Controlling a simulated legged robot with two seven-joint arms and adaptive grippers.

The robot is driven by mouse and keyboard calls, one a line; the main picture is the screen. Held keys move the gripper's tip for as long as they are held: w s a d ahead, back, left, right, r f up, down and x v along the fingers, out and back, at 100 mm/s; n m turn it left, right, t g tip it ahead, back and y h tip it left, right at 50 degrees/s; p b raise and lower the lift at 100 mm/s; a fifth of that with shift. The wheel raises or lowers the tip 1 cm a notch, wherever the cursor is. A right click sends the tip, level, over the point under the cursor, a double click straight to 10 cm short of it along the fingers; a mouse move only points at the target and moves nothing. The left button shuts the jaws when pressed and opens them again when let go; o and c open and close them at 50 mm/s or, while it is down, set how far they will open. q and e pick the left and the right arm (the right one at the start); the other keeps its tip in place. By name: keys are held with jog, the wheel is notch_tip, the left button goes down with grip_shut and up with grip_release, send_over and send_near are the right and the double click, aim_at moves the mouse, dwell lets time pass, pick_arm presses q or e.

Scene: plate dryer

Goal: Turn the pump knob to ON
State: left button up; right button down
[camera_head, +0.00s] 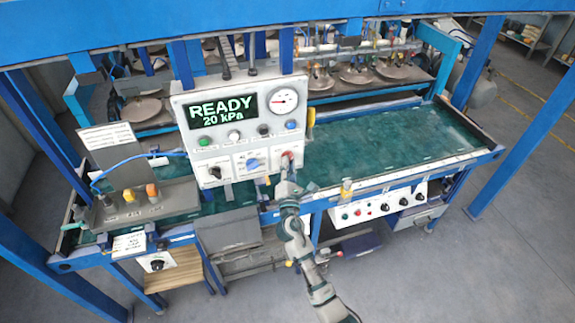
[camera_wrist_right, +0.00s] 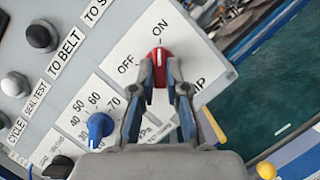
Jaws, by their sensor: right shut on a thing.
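The red pump knob (camera_wrist_right: 158,56) is on the white control panel (camera_wrist_right: 205,45). Its white line points up in the right wrist view, towards the ON label (camera_wrist_right: 161,28); the OFF label (camera_wrist_right: 128,63) is to its left. My right gripper (camera_wrist_right: 160,76) is shut on the knob, with one finger on each side. The knob's lower part and most of its name label are hidden by the fingers. In the head view my right gripper (camera_head: 287,178) reaches the panel's lower right corner, where little of the knob shows. My left gripper is not in view.
A blue knob (camera_wrist_right: 100,127) with a number scale is close to my left finger. The display (camera_head: 222,111) reads READY 20 kPa, and a round gauge (camera_head: 284,101) is beside it. A green belt (camera_head: 400,140) lies behind and right of the panel.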

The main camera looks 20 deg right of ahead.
jog(key=shift+d+r+m, duration=0.15)
jog(key=shift+r+m, duration=0.25)
jog(key=shift+r, duration=0.05)
jog(key=c, duration=1.2)
grip_release()
jog(key=shift+s+d+f, duration=0.1)
jog(key=shift+f, duration=0.05)
jog(key=shift+f, duration=0.1)
jog(key=v, duration=1.2)
